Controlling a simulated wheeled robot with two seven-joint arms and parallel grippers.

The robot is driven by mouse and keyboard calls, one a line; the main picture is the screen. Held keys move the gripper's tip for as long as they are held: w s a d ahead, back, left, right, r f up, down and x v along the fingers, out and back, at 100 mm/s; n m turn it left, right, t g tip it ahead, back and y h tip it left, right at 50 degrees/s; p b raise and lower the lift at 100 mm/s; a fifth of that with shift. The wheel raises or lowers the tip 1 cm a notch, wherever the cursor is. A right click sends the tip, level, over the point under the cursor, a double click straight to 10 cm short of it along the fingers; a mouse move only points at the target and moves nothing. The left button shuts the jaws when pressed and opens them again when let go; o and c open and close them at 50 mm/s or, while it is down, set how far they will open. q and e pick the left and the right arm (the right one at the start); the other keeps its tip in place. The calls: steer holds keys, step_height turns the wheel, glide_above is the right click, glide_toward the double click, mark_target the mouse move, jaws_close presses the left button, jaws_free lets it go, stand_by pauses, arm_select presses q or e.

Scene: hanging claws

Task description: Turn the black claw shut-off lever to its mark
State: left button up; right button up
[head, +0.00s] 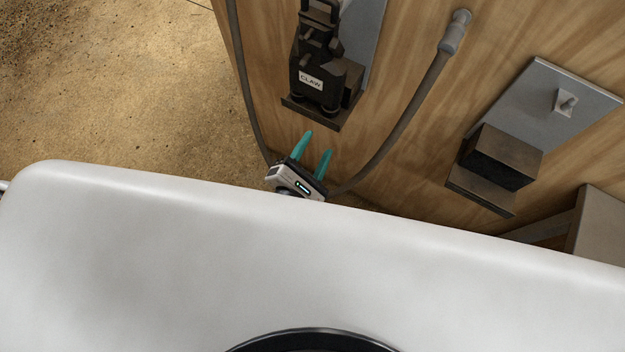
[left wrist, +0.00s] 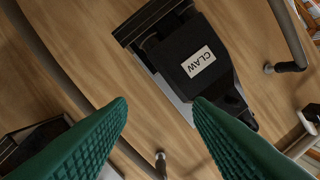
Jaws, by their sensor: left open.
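The black claw (head: 318,62) with a white "CLAW" label hangs on a metal plate on the wooden wall, at the upper middle of the head view. It also shows in the left wrist view (left wrist: 200,72), with its label turned nearly upside down. I cannot clearly tell the shut-off lever from its other black parts, and I see no mark. My left gripper (head: 317,143), with teal fingers, is open and empty, below the claw and apart from it. In the left wrist view its fingers (left wrist: 160,105) spread wide, with bare wood between them. My right gripper is not in view.
A grey hose (head: 408,108) curves down from a wall fitting (head: 457,30), close to my left gripper. Another plate (head: 545,100) with a dark box (head: 500,157) is on the wall at right. Bare sandy ground (head: 120,90) lies at left.

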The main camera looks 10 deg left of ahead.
arm_select(q)
step_height(320, 180, down, 13)
steer(key=s+m+g+h, duration=0.1)
steer(key=m+g, duration=0.1)
steer(key=m, duration=0.6)
steer(key=shift+s+g, duration=0.4)
